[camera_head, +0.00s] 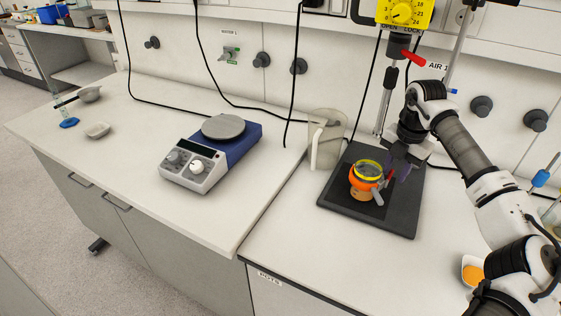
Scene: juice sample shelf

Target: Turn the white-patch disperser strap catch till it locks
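The disperser has a yellow head (405,12) with a dial, marked OPEN and LOCK below, and a red lever (413,58) under it. On its black base plate (400,218) stands a small vessel with a yellow rim (368,168) and an orange band (361,183), perhaps the strap. A light grey tab (377,197) sticks out at the band's front right; it may be the catch. I cannot make out a white patch. My gripper (390,178) points down just right of the vessel, close to the band. Its fingertips are small and partly hidden; contact is unclear.
A clear jug (326,140) stands behind left of the base plate. A hotplate stirrer (210,155) is on the left bench. A white dish with orange contents (472,271) lies at front right. A metal stand rod (386,95) rises behind the vessel. The front bench is clear.

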